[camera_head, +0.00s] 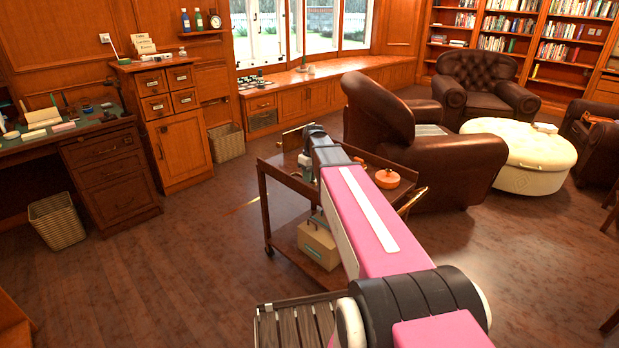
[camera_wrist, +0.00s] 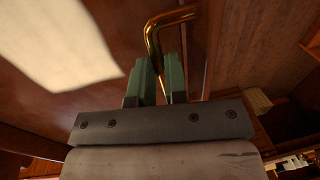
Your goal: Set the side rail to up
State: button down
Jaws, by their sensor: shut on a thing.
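The wooden trolley (camera_head: 265,200) stands in the middle of the head view, partly hidden by my arm. In the wrist view, a bent brass bar (camera_wrist: 166,18), which looks like the side rail, runs down between the two green fingers of my gripper (camera_wrist: 160,62). The gripper is shut on this bar. In the head view, a brass piece (camera_head: 412,201) slants outward at the trolley's right end. My arm hides much of the trolley top, and I cannot clearly make out the gripper there.
An orange round pot (camera_head: 387,178) sits on the trolley top, and a tan box (camera_head: 318,246) on its lower shelf. A leather armchair (camera_head: 440,165) stands close behind to the right. A slatted wooden stool (camera_head: 290,325) is in front.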

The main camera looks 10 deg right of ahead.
jog(key=c, duration=1.1)
grip_release()
jog(key=shift+c, duration=0.2)
notch_tip(320, 180, up, 11)
jog(key=d, duration=0.1)
jog(key=shift+w+f, duration=0.15)
jog(key=shift+w, duration=0.25)
jog(key=shift+d, duration=0.1)
